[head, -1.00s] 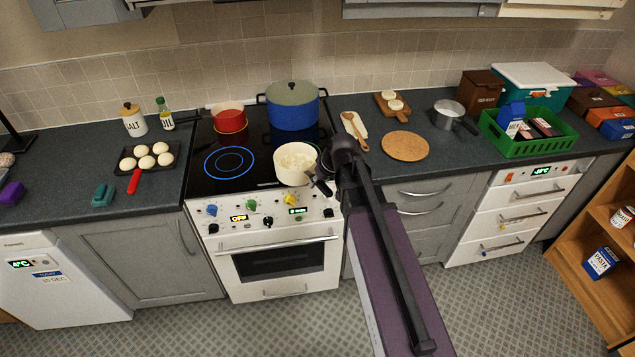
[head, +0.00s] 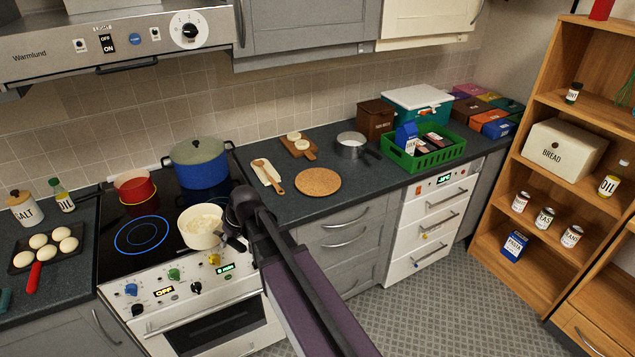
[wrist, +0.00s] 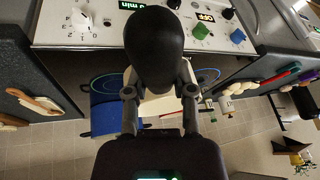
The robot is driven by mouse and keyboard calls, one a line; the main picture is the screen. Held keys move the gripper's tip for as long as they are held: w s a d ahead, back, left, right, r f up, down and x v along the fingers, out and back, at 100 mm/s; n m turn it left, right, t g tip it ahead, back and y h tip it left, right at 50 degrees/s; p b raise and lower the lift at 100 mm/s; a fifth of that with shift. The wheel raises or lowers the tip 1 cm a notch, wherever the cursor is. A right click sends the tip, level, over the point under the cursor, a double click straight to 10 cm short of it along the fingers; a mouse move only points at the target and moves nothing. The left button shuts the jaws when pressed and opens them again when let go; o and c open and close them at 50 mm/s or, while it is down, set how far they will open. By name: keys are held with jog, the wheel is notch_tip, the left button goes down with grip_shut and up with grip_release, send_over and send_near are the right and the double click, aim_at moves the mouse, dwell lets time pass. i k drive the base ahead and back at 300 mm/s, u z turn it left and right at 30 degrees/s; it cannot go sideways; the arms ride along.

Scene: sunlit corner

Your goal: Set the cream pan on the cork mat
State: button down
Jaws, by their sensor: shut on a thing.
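The cream pan (head: 200,229), with pale contents, is upright at the front right of the black hob. I cannot tell whether its base touches the glass. My gripper (head: 237,238) is shut on its dark handle at the pan's right side. In the wrist view the dark handle (wrist: 155,45) lies between the fingers of my gripper (wrist: 158,92) and hides most of the pan (wrist: 160,106). The round cork mat (head: 318,181) lies bare on the dark counter, right of the hob and apart from the pan.
A blue pot (head: 198,165) and red pot (head: 135,187) stand at the back of the hob. A spoon on a pale rest (head: 268,177), a board (head: 298,147) and a grey saucepan (head: 351,147) surround the mat. A green basket (head: 436,158) stands farther right.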

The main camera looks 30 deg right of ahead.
aim_at(327, 192)
jog(key=u, duration=0.05)
jog(key=k, duration=0.95)
jog(key=z, duration=0.7)
jog(key=i, duration=0.85)
jog(key=u, duration=0.05)
